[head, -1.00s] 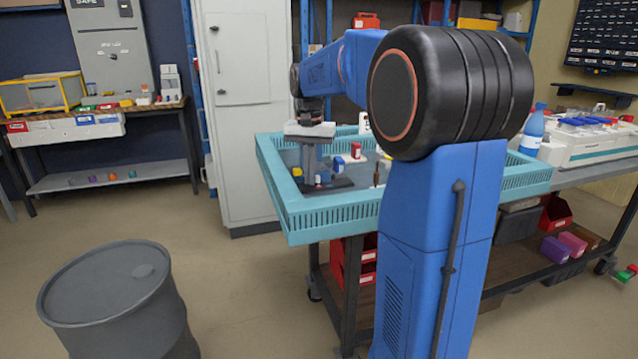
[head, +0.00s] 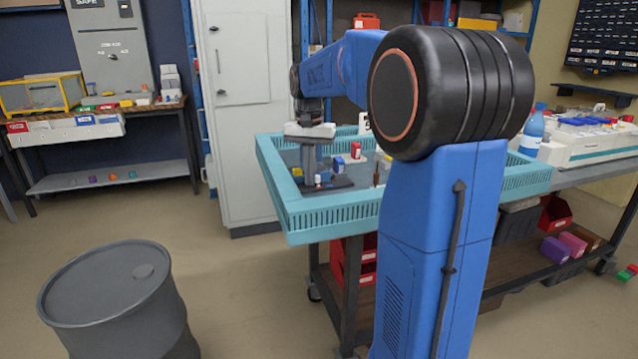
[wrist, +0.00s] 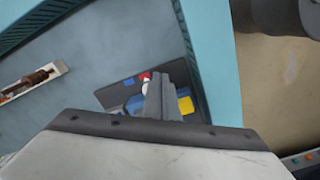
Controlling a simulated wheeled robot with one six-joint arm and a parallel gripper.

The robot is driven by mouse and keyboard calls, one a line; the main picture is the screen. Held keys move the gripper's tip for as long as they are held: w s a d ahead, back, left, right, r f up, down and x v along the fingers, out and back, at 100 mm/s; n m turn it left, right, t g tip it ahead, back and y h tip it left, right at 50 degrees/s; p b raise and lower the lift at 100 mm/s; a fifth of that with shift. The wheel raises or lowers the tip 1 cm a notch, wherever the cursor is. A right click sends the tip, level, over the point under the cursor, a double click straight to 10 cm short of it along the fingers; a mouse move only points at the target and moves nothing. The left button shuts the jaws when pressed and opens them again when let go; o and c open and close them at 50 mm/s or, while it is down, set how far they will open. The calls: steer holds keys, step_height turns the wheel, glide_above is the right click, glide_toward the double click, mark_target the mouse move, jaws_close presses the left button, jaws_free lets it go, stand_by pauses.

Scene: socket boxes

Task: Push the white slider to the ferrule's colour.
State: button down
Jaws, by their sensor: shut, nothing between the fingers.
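My gripper (wrist: 160,80) is shut and empty, its fingers pointing down over a dark board (wrist: 106,94) in the tray. In the head view my gripper (head: 309,184) is low over the same board. The board carries a blue patch, a red patch (wrist: 145,76) and a yellow patch (wrist: 186,105). A small white piece (wrist: 147,88), likely the slider, shows beside the red patch, close to the left of my fingers. The fingers hide part of the board, and contact cannot be told. A brown tool in a pale holder (wrist: 34,82) lies to the left; its ferrule colour is unclear.
The turquoise tray rim (wrist: 212,62) runs close to the right of the board. Small red and blue blocks (head: 356,150) stand farther back in the tray. The grey tray floor between the tool holder and board is clear. A grey drum (head: 105,290) stands on the floor.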

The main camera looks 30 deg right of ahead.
mark_target(319, 186)
steer(key=shift+s+f, duration=0.1)
steer(key=shift+f, duration=0.65)
steer(key=shift+s+d, duration=0.1)
steer(key=shift+d, duration=0.15)
steer(key=shift+s+d+f, duration=0.1)
steer(key=shift+s+d, duration=0.1)
steer(key=shift+d, duration=0.45)
steer(key=shift+s+d, duration=0.15)
steer(key=shift+d, duration=0.5)
steer(key=shift+w+a, duration=0.1)
steer(key=shift+a, duration=0.2)
steer(key=shift+w+r, duration=0.15)
steer(key=shift+r, duration=0.5)
steer(key=shift+a+r, duration=0.15)
steer(key=shift+r, duration=1.4)
steer(key=shift+a+r, duration=0.1)
steer(key=shift+r, duration=1.4)
